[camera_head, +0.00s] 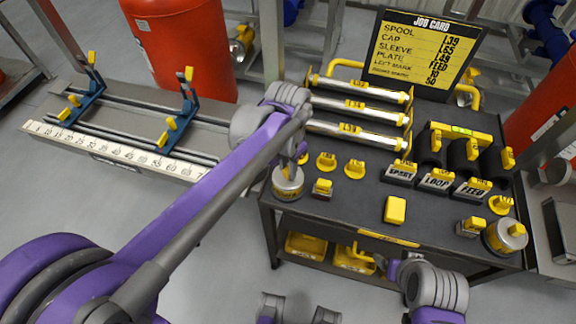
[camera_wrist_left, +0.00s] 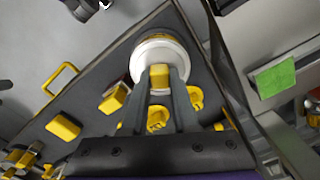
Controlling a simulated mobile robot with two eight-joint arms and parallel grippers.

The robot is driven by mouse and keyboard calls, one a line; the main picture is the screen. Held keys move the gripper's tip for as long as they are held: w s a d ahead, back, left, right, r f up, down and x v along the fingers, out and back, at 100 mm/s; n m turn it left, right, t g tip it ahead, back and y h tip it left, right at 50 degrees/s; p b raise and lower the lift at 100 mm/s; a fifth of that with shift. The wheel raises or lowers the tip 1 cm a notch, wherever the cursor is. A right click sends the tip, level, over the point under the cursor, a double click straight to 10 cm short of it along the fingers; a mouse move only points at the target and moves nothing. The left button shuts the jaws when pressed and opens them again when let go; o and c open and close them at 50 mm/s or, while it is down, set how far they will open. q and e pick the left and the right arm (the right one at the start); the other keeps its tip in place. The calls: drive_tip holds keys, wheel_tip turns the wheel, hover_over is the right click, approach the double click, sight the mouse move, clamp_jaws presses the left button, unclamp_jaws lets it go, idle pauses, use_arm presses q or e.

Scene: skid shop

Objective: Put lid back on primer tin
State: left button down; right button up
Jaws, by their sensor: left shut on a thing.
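A round tin (camera_head: 287,184) with a yellow label band stands at the left corner of the dark cart top; its lettering is too small to read. My left gripper (camera_head: 291,165) points down over it. In the left wrist view the two fingers close on the yellow knob (camera_wrist_left: 160,74) of a round pale lid (camera_wrist_left: 152,44). The lid lies over the tin; I cannot tell whether it is pressed fully down. A second tin (camera_head: 505,237) with a yellow label stands at the cart's right front corner. My right arm shows low at the right; its jaw opening is unclear.
The cart top (camera_head: 345,212) also carries yellow-tagged pieces (camera_head: 322,187), a yellow block (camera_head: 395,210), labelled blocks (camera_head: 437,179), silver rollers (camera_head: 345,108) and a job card (camera_head: 423,50). A measuring bench (camera_head: 120,153) stands at the left. Yellow bins (camera_head: 306,245) sit below.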

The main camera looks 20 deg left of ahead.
use_arm(q)
drive_tip(key=shift+c, duration=0.6)
unclamp_jaws()
drive_tip(key=shift+r+p, duration=2.5)
drive_tip(key=shift+r, duration=0.95)
clamp_jaws()
